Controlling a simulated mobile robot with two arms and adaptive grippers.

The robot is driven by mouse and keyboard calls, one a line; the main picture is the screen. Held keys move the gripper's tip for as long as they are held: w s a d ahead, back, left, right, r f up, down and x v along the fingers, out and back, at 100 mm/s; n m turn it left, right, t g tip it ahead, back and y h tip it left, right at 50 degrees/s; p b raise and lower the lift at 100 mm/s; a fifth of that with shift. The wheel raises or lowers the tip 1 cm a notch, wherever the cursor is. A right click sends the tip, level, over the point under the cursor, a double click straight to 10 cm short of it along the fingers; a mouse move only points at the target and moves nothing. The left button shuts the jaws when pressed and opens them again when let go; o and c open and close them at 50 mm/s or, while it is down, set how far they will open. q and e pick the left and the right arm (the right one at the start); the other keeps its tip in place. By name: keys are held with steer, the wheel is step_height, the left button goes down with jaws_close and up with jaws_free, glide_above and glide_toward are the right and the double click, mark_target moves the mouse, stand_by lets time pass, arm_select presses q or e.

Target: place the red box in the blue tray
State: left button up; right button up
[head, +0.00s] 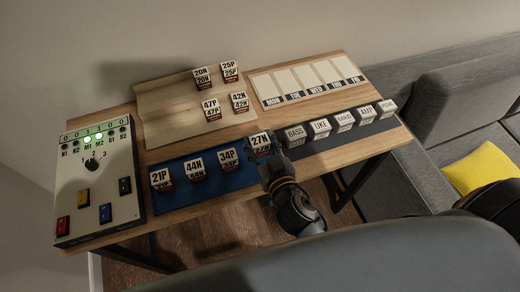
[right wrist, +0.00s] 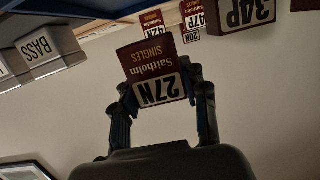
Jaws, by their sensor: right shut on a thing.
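The dark red box labelled 27N (head: 260,141) has a white label on top. My right gripper (head: 270,163) is shut on it at the right end of the blue tray (head: 232,184). In the right wrist view, the 27N box (right wrist: 153,70) sits between the two fingers, upside down in the picture. I cannot tell whether it touches the tray. Three similar red boxes, 21P (head: 161,179), 44N (head: 196,168) and 34P (head: 228,158), stand in a row in the blue tray. My left gripper is not in view.
A wooden board (head: 170,127) behind holds several more red boxes, such as 47P (head: 211,109). A dark strip (head: 340,137) with several grey blocks lies right of the tray. A switch panel (head: 98,190) stands at left, a day chart (head: 305,78) at back right.

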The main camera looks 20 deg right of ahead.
mark_target(264, 156)
steer(key=shift+w+d+f, duration=0.15)
steer(key=shift+w+f, duration=0.1)
steer(key=shift+f, duration=0.2)
steer(key=f+b, duration=0.3)
steer(key=shift+w+d+f, duration=0.1)
steer(key=shift+w+f, duration=0.05)
steer(key=shift+w, duration=0.05)
steer(key=shift+f, duration=0.2)
steer(key=o, duration=1.3)
steer(key=shift+c, duration=0.2)
steer(key=shift+r, duration=0.1)
